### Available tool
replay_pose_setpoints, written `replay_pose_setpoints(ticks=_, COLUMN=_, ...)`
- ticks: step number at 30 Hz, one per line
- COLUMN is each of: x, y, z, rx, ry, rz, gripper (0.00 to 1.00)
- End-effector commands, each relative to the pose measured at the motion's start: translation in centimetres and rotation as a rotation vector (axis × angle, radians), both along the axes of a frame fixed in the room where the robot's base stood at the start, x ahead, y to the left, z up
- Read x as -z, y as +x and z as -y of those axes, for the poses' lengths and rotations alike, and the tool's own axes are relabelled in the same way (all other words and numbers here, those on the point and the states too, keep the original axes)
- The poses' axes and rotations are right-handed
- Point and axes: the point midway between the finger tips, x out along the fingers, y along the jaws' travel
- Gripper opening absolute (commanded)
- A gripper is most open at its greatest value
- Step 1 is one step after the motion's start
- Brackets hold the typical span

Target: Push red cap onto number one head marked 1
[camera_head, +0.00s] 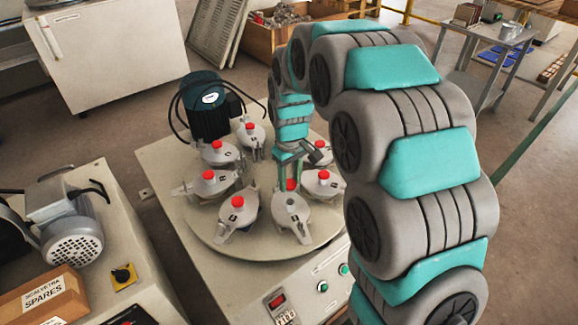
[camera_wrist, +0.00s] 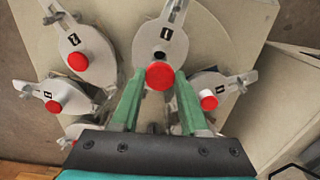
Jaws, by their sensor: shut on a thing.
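The number one head is a light grey head marked 1 (camera_wrist: 168,37) in the wrist view. Its dark top opening shows just beyond the held cap. In the head view the uncapped grey head (camera_head: 293,216) sits at the front of the round turntable, its label not readable there. My gripper (camera_wrist: 158,82) is shut on a red cap (camera_wrist: 160,75), between the green fingertips. In the head view this red cap (camera_head: 291,184) shows behind the uncapped head's opening. The cap looks apart from the opening; the exact height gap cannot be told.
Several other grey heads with red caps ring the turntable (camera_head: 225,250), including a neighbour marked 2 (camera_wrist: 73,40). A dark motor (camera_head: 208,108) stands at the back. A control panel (camera_head: 315,285) is at the front. A spares box (camera_head: 45,298) lies on the left bench.

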Motion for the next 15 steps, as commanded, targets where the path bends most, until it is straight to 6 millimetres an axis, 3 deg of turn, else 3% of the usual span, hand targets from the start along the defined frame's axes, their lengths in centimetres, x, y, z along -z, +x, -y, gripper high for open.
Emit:
replay_pose_setpoints(ticks=8, x=0.9, y=0.0, z=0.0, rx=0.001, ry=0.000, rz=-0.002, gripper=0.00)
replay_pose_setpoints(ticks=15, x=2.8, y=-0.1, z=0.1, rx=0.001, ry=-0.001, rz=-0.005, gripper=0.00)
